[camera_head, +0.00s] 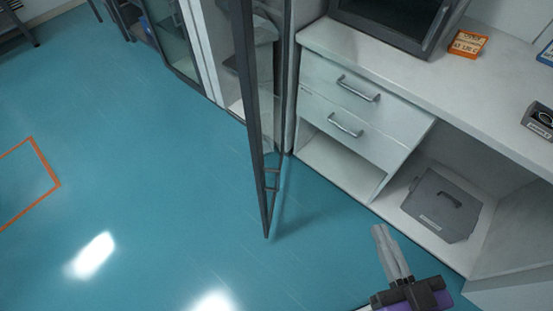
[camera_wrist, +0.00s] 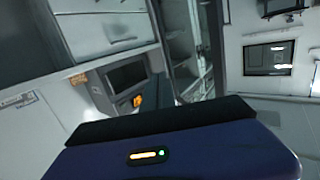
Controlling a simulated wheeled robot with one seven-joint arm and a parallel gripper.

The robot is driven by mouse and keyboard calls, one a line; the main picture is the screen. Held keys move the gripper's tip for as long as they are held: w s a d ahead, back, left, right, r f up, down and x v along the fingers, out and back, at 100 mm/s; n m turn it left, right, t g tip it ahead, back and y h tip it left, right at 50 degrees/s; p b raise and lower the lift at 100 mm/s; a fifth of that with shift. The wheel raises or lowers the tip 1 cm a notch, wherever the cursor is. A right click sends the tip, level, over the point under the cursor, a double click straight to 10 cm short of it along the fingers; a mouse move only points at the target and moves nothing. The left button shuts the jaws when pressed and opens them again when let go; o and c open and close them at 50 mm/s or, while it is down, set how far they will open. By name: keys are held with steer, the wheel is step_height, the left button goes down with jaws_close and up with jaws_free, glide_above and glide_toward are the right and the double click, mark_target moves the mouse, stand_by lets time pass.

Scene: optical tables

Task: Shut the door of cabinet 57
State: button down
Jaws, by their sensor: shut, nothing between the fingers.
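A tall cabinet with a grey-framed glass door (camera_head: 246,75) stands at the top middle of the head view. The door is open and juts out over the blue floor, its lower corner pointing toward me. No number 57 is readable on it. Shelves inside the cabinet (camera_head: 268,45) show through the glass. My gripper (camera_head: 380,232) is at the lower right, its two grey fingers together and empty. It is right of the door and apart from it, in front of the white bench. The wrist view shows the dark purple gripper body (camera_wrist: 180,155); the fingertips are hidden there.
A white bench (camera_head: 410,75) with two drawers (camera_head: 345,95) stands right of the door. A grey box (camera_head: 442,205) lies in its open lower bay. A dark-fronted appliance (camera_head: 395,20) and an orange sign (camera_head: 467,43) are on top. The blue floor (camera_head: 150,170) left of the door is clear.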

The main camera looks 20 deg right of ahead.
steer(key=w+d+f+m+g+y+b, duration=0.15)
steer(key=w+d+f+m, duration=0.35)
steer(key=w+f, duration=0.7)
steer(key=w+d+f+m+g+y+b, duration=0.1)
steer(key=w+d+f+m+g+b, duration=0.25)
steer(key=w+d+f, duration=0.65)
steer(key=w+a+r+n+y, duration=0.2)
steer(key=w+a+r+y, duration=0.25)
steer(key=a+y, duration=0.6)
steer(key=s+a+r+n+g+y, duration=0.1)
steer(key=s+a+n+g+y, duration=0.2)
steer(key=s+y, duration=0.15)
steer(key=x, duration=1.3)
steer(key=shift+r+y+p, duration=0.3)
steer(key=shift+r+y, duration=0.05)
steer(key=shift+r, duration=0.05)
steer(key=shift+w+a+m, duration=0.1)
steer(key=shift+a+m, duration=0.15)
